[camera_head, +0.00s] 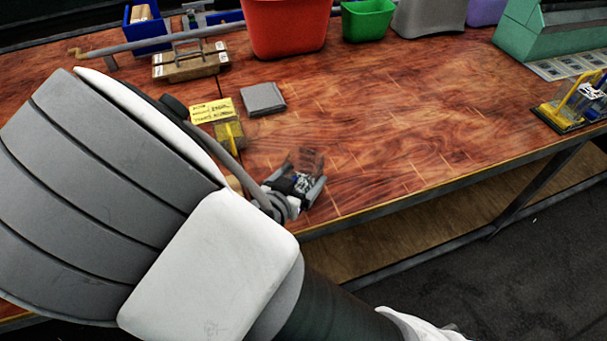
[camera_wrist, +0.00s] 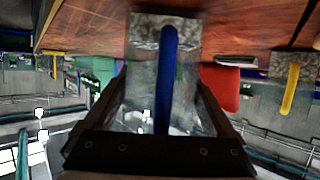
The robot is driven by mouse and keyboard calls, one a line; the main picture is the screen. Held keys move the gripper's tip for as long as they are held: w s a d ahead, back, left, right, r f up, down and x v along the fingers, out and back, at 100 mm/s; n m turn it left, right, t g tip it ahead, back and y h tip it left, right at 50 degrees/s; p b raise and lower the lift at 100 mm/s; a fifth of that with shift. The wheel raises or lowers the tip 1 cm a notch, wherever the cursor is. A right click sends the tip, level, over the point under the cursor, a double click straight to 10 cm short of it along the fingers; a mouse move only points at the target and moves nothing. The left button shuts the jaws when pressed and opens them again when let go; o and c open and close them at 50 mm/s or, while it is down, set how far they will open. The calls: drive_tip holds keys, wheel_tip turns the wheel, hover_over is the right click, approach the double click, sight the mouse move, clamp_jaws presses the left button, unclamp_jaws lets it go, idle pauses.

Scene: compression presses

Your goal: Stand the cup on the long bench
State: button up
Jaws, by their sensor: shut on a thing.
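The cup (camera_head: 306,160) is clear and see-through, and it shows near the front edge of the long bench (camera_head: 390,120). My gripper (camera_head: 297,188) is shut on it. In the wrist view the clear cup (camera_wrist: 141,90) lies between my two fingers, with a blue bar along its middle and a speckled grey end towards the wood. That view is turned over, with the bench top (camera_wrist: 90,25) at the top. I cannot tell whether the cup touches the bench or is just above it. My arm hides part of the bench's left front.
A yellow-handled clear block (camera_head: 230,135), a yellow label (camera_head: 211,111) and a grey square (camera_head: 263,99) lie left of the cup. A lever press (camera_head: 190,65) and red (camera_head: 285,25) and green (camera_head: 367,20) bins stand behind. The bench's middle right is clear; a small yellow-framed device (camera_head: 578,103) stands far right.

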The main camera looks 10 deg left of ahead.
drive_tip(key=shift+f, duration=0.1)
drive_tip(key=o, duration=1.1)
drive_tip(key=shift+o, duration=0.2)
drive_tip(key=p+v, duration=0.3)
drive_tip(key=v, duration=0.9)
drive_tip(key=shift+s+a, duration=0.1)
